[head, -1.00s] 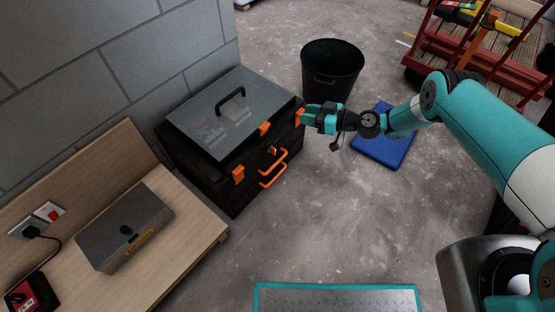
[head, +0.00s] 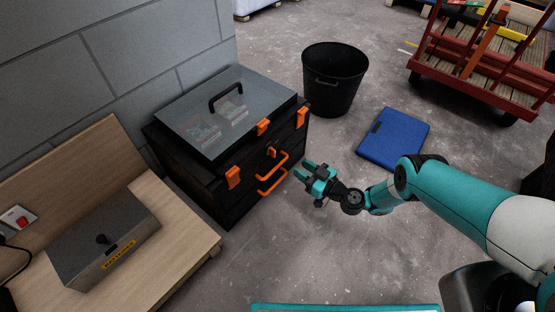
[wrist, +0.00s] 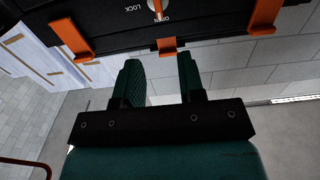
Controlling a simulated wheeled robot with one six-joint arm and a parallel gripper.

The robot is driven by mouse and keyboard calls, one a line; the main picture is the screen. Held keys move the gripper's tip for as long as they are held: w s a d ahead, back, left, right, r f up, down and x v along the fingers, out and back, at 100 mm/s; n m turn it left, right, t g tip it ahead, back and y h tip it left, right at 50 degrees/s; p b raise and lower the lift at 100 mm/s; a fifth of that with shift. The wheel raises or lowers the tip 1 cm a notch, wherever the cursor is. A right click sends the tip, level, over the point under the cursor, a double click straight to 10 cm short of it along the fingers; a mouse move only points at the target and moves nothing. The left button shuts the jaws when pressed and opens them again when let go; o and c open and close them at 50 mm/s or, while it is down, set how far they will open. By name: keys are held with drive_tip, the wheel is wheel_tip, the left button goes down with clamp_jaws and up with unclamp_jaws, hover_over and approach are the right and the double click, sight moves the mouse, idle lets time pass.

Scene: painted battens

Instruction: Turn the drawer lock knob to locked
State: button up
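The black toolbox (head: 225,200) with a grey lid stands against the wall in the head view. Its small orange lock knob (head: 271,152) is on the front, above the orange drawer handle (head: 273,176). In the wrist view the knob (wrist: 157,8) is cut by the top edge, its orange bar running toward the word OPEN; the word LOCK is to its left. My gripper (head: 305,171) is open and empty, in front of the toolbox and right of the handle, apart from the knob. Its two spread fingers show in the wrist view (wrist: 162,80).
Orange latches (head: 233,177) are on the toolbox front. A wooden bench (head: 190,245) with a grey metal box (head: 105,240) is at left. A black bin (head: 334,80), a blue case (head: 393,138) and a red cart (head: 480,65) stand behind. Floor before the toolbox is clear.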

sight(275, 151)
drive_tip(key=b+x, duration=0.4)
drive_tip(key=b, duration=0.4)
drive_tip(key=b+x, duration=0.4)
drive_tip(key=b, duration=0.5)
drive_tip(key=shift+w+a+f+b, duration=0.1)
drive_tip(key=shift+a+f+b, duration=0.05)
drive_tip(key=shift+f+b, duration=0.15)
drive_tip(key=shift+r+b+x, duration=0.15)
drive_tip(key=shift+x, duration=0.5)
drive_tip(key=shift+r+b+x, duration=0.15)
drive_tip(key=shift+x, duration=0.5)
clamp_jaws()
